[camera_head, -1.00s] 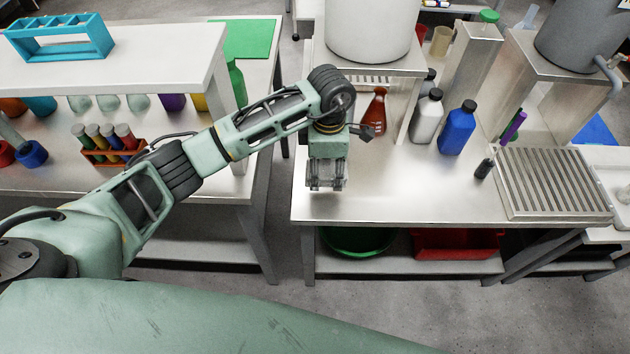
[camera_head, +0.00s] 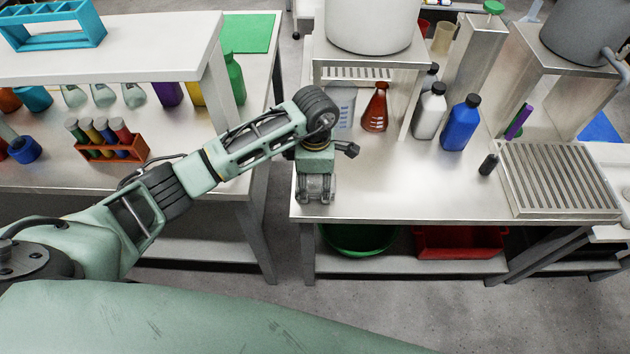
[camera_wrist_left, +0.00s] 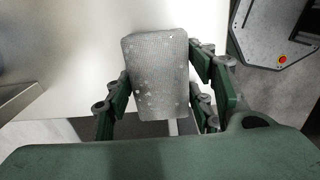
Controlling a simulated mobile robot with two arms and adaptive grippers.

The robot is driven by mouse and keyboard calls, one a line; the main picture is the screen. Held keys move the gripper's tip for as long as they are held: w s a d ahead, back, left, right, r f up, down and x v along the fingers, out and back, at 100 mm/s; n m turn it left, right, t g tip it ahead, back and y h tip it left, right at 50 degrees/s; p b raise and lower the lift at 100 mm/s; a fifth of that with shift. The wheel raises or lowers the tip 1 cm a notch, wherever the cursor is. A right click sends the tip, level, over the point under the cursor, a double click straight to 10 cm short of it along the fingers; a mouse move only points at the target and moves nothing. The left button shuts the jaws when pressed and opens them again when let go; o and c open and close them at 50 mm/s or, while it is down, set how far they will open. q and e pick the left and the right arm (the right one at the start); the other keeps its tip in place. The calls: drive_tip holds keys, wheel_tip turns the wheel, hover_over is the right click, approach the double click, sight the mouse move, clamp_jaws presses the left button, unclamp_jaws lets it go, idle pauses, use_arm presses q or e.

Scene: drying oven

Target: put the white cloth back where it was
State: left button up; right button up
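My left gripper (camera_head: 316,198) is over the front left corner of the steel bench, near its edge. In the left wrist view its fingers (camera_wrist_left: 160,85) stand on either side of a pale grey, white-speckled, rounded rectangular piece (camera_wrist_left: 158,75), which looks like the folded white cloth. The fingers meet its two side edges, so the gripper appears shut on it. In the head view the cloth is mostly hidden by the gripper. I cannot tell whether it touches the bench. My right gripper is in neither view.
The steel bench (camera_head: 400,195) is clear right of the gripper. Behind stand a beaker (camera_head: 341,108), a red flask (camera_head: 375,108), a white bottle (camera_head: 429,112) and a blue bottle (camera_head: 460,125). A drain rack (camera_head: 557,180) is at the right. A gap separates the left bench.

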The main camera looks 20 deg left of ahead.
sight(315, 182)
use_arm(q)
drive_tip(key=o, duration=0.4)
drive_tip(key=shift+r+p, duration=0.3)
drive_tip(key=shift+w+r, duration=0.15)
drive_tip(key=shift+r, duration=0.25)
wheel_tip(315, 182, up, 6)
drive_tip(key=shift+r+b, duration=0.25)
drive_tip(key=shift+b, duration=0.2)
